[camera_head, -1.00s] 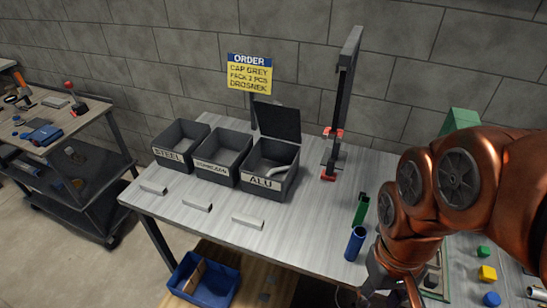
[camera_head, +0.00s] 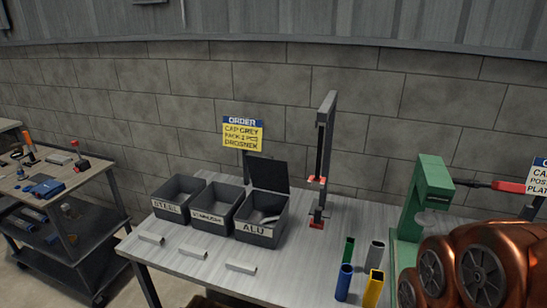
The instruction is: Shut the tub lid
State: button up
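Three dark grey tubs stand in a row on the table: the steel tub (camera_head: 177,200) at left, a middle tub (camera_head: 215,208) whose label is hard to read, and the ALU tub (camera_head: 262,219) at right. The ALU tub's dark lid (camera_head: 269,173) stands raised at its back edge, so this tub is open. A light grey curved piece lies inside it. No lid shows on the other two. My copper-coloured arm is at the lower right, well apart from the tubs. My gripper is out of the frame.
Several grey bars, such as this one (camera_head: 241,267), lie in front of the tubs. A black stand (camera_head: 324,150) rises right of the ALU tub. Upright coloured tubes (camera_head: 373,287) and a green press (camera_head: 421,205) stand farther right. An order sign (camera_head: 243,134) is behind.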

aim_at(267, 173)
jog(key=i, duration=0.55)
jog(key=u, duration=1.9)
